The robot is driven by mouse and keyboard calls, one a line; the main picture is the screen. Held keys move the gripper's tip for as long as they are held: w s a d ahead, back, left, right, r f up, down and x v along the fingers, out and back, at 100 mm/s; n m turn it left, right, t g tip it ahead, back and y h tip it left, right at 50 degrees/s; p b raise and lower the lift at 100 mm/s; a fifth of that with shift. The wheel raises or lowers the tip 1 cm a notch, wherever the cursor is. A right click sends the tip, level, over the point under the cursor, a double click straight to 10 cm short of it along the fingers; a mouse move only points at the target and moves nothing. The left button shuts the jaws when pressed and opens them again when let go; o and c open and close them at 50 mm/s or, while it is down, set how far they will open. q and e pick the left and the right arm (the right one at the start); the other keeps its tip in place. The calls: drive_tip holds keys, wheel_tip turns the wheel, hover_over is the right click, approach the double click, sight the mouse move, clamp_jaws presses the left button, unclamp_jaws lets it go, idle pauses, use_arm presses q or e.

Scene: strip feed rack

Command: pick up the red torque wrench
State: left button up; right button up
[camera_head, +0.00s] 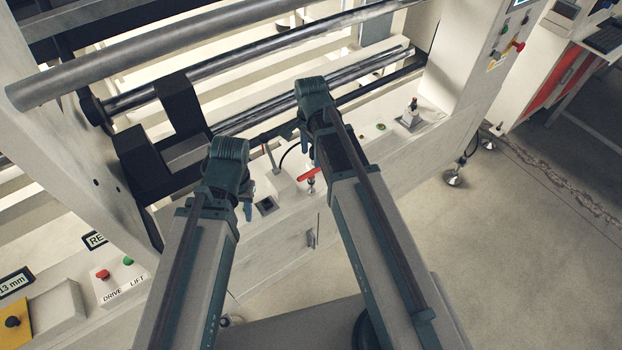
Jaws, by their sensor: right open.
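A short red bar (309,174), which looks like the handle of the torque wrench, shows on the pale machine ledge between my two arms. A small metal piece is under it, and its right end is close to my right arm, so I cannot see its full length. My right gripper (304,143) is open and points down, above and slightly left of the red bar in the picture. My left gripper (247,207) points down at the left of the bar, apart from it. Its fingers are small and partly hidden by the wrist, so its opening is unclear.
Steel rollers (250,55) and a black bracket (180,105) lie beyond the ledge. A square socket (265,205) and a thin upright lever (268,152) are beside the bar. A small fixture (411,115) stands farther right. A DRIVE/LIFT button panel (122,280) is at left.

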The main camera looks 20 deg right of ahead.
sight(311, 171)
wheel_tip(311, 171, down, 8)
drive_tip(key=b, duration=0.6)
drive_tip(key=shift+r+b, duration=0.2)
drive_tip(key=shift+b, duration=0.2)
wheel_tip(311, 171, down, 5)
drive_tip(key=b, duration=0.5)
drive_tip(key=shift+d+f, duration=0.1)
drive_tip(key=shift+f, duration=0.05)
drive_tip(key=shift+c, duration=0.2)
clamp_jaws()
